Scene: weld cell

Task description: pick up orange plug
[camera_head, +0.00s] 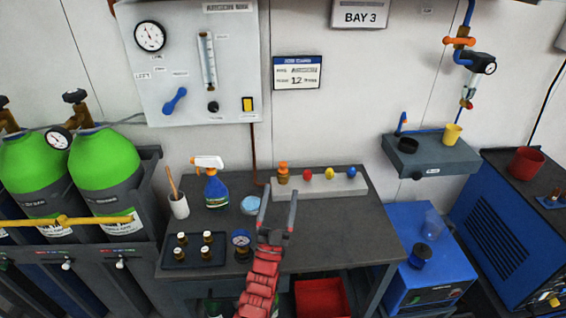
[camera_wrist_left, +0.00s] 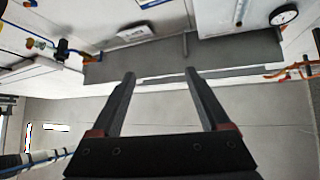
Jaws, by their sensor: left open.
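The orange plug (camera_head: 283,169) stands upright at the left end of a grey block (camera_head: 325,186) on the dark workbench, with a brass-coloured part under it. My left gripper (camera_head: 279,192) is open, with its two fingers pointing toward the block, just in front of and below the plug in the picture. Nothing shows between the fingers. In the left wrist view the open gripper (camera_wrist_left: 160,73) is seen against pale wall and grey panels, and I cannot make out the plug there. My right gripper is not in view.
Red (camera_head: 307,174), yellow (camera_head: 329,173) and blue (camera_head: 351,172) knobs sit along the block. The bench right of my gripper is clear.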

